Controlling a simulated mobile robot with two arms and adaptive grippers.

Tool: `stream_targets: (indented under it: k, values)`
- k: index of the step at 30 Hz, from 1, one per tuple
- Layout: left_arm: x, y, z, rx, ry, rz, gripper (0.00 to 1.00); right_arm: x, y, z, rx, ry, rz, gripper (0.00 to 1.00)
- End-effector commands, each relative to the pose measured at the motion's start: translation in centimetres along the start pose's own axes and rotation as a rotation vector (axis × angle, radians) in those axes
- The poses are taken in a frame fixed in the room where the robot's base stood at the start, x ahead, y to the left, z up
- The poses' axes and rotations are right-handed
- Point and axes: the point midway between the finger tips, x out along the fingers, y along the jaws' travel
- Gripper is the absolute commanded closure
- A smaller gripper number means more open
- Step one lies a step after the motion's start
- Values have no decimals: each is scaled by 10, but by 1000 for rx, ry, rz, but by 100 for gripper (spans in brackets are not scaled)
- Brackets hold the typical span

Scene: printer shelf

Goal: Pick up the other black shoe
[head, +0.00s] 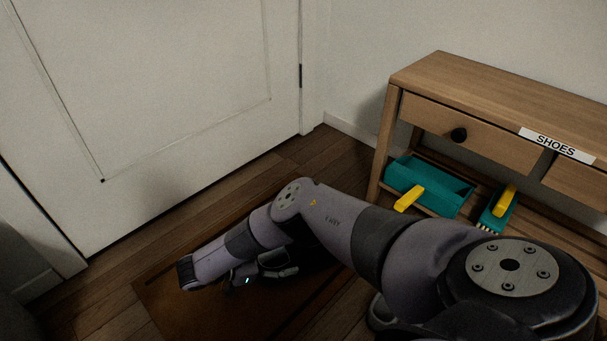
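My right arm reaches in from the lower right, over the brown doormat. My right gripper (262,273) is low over the mat, mostly hidden behind my own forearm. I cannot tell whether its fingers are open or shut. A dark shape lies right beside and behind the gripper, under the arm; it may be a black shoe, but too little shows to be sure. No other black shoe can be made out. My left gripper is not in view.
The doormat (165,292) lies before a white door (160,100). At right stands a wooden shelf unit (480,85) with a "SHOES" label (556,145). Its lower shelf holds a teal dustpan (440,190) and a teal and yellow brush (500,210). Floor left of the mat is clear.

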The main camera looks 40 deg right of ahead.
Motion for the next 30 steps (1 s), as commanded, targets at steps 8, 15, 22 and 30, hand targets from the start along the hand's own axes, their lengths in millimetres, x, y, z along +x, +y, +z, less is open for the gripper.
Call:
stream_targets:
  k: [8, 15, 22, 30]
  values:
    - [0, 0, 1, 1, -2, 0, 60, 0, 0, 0, 1, 0, 0, 61]
    - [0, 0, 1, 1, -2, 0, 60, 1, 0, 0, 2, 0, -1, 77]
    - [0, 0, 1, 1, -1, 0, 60, 1, -1, 0, 3, 1, -1, 89]
    - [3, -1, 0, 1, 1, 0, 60, 0, -1, -3, 3, 1, -2, 89]
